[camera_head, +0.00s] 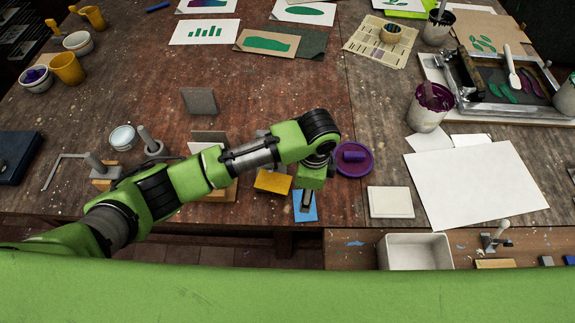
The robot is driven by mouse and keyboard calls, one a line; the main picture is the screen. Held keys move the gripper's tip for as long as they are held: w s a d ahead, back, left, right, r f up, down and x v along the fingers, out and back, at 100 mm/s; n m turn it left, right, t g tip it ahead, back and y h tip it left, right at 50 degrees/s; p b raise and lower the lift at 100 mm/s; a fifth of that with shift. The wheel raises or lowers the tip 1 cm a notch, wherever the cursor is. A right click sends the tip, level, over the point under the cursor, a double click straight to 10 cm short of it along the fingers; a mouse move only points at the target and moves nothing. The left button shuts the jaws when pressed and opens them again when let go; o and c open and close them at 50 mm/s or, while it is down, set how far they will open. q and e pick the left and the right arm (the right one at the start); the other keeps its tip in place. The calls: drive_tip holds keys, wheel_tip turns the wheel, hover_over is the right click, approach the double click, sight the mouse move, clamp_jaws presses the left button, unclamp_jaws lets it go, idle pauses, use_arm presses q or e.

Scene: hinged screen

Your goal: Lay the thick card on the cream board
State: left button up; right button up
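The cream board (390,202) is a small pale square lying flat near the table's front edge, right of my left arm. A blue card (298,213) shows directly under my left gripper (306,203) at the front edge; it may be the thick card. The gripper points down over it, left of the cream board. I cannot tell whether the fingers grip the card or only hover over it, as the gripper covers part of it. My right gripper is not in view.
A purple round dish (352,159) lies behind the cream board, and a yellow block (272,181) is left of the blue card. A large white sheet (477,184) lies right of the board. A white bin (417,252) stands below the front edge. The screen frame (508,84) is back right.

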use_arm(q)
drive_tip(key=w+a+y, duration=0.1)
drive_tip(key=w+a+r, duration=0.1)
drive_tip(key=w+a, duration=0.1)
drive_tip(key=w+a+r+m+y, duration=0.1)
drive_tip(key=w+a, duration=0.1)
drive_tip(key=shift+w+a+r+y, duration=0.1)
drive_tip(key=shift+r+y, duration=0.15)
drive_tip(key=shift+y, duration=0.05)
drive_tip(key=b, duration=0.5)
hover_over(285, 184)
drive_tip(key=f, duration=0.4)
drive_tip(key=shift+d+f, duration=0.15)
drive_tip(key=shift+d, duration=0.2)
drive_tip(key=shift+d+x, duration=0.15)
drive_tip(key=shift+x, duration=0.5)
drive_tip(key=shift+d+x, duration=0.15)
drive_tip(key=shift+x, duration=0.45)
drive_tip(key=shift+f, duration=0.1)
drive_tip(key=c, duration=0.8)
